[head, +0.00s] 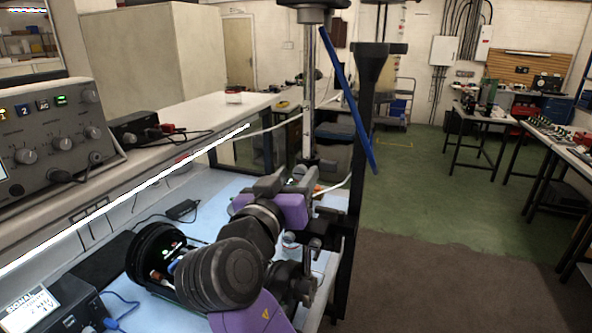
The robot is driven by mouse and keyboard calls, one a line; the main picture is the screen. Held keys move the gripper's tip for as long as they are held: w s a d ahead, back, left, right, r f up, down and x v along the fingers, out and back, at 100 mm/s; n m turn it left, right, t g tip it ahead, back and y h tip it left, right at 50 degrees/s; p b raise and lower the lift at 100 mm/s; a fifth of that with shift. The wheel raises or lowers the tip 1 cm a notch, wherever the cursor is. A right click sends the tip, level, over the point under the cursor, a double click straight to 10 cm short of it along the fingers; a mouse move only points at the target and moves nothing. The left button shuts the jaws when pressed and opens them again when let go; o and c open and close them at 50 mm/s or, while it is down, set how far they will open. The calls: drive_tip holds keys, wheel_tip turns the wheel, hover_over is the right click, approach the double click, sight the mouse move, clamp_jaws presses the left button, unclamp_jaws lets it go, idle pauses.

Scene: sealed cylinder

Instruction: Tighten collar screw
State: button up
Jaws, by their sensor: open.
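A vertical metal post (309,95) stands at the back of the bench, with a dark round fitting (312,5) at its top, cut by the picture edge. My gripper (300,178) is at the end of my purple and black arm, near the lower part of the post. Its jaws are open, but they are small in the picture, and I cannot tell whether they touch the post. I cannot pick out a collar or its screw; my wrist hides part of that area. A black open cylinder (146,249) with wiring inside lies left of my arm, partly hidden by it.
A blue bar (347,101) slants down beside a black upright (364,125), close right of the post. A pale blue mat (222,197) covers the bench. A grey instrument (62,135) stands on the shelf at left. Open green floor (432,190) lies to the right.

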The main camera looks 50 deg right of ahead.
drive_tip(key=shift+w+d, duration=0.1)
drive_tip(key=shift+d, duration=0.2)
clamp_jaws()
